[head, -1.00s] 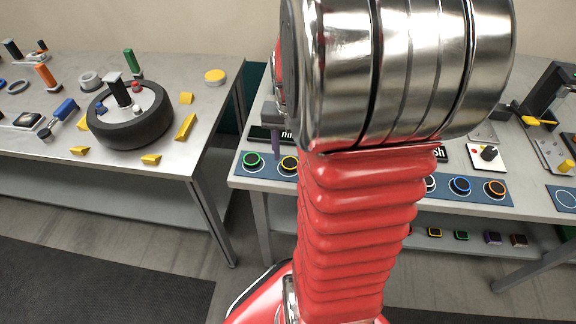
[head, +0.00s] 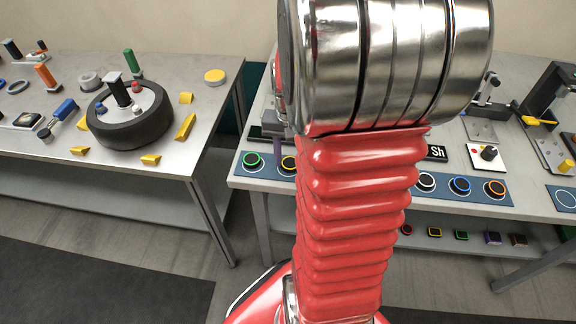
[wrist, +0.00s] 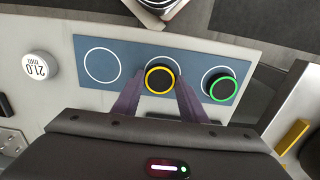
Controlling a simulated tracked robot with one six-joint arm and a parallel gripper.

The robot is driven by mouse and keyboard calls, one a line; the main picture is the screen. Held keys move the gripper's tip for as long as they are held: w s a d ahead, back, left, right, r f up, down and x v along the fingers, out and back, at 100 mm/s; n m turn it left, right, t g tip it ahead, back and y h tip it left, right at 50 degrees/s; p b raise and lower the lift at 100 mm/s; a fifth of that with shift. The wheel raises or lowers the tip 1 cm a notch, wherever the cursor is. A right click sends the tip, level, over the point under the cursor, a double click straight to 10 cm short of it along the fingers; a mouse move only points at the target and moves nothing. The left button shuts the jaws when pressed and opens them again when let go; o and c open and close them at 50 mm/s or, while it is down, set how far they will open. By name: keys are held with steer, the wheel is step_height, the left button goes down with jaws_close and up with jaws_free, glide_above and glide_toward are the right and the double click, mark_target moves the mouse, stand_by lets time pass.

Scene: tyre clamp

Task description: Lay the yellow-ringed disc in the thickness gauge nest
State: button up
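The yellow-ringed disc (wrist: 160,78) is black with a bright yellow rim and lies on a blue mat; in the head view the disc (head: 288,163) is partly hidden by my arm. My gripper (wrist: 159,80) has its two purple fingers apart, one on either side of the disc. I cannot tell whether the fingertips touch its rim. At the right of the head view stand a grey device with an upright (head: 487,108) and a black stand with a yellow lever (head: 545,97); I cannot tell which holds the thickness gauge nest.
A green-ringed disc (wrist: 220,86) lies close beside the right finger, and an empty white circle (wrist: 102,65) is left on the mat. A round white "21.0 mm" piece (wrist: 38,67) lies further left. Blue-ringed (head: 460,185) and orange-ringed (head: 495,188) discs lie right of my arm.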

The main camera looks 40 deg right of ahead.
steer(key=c, duration=0.4)
steer(key=shift+r, duration=3)
steer(key=shift+c, duration=0.2)
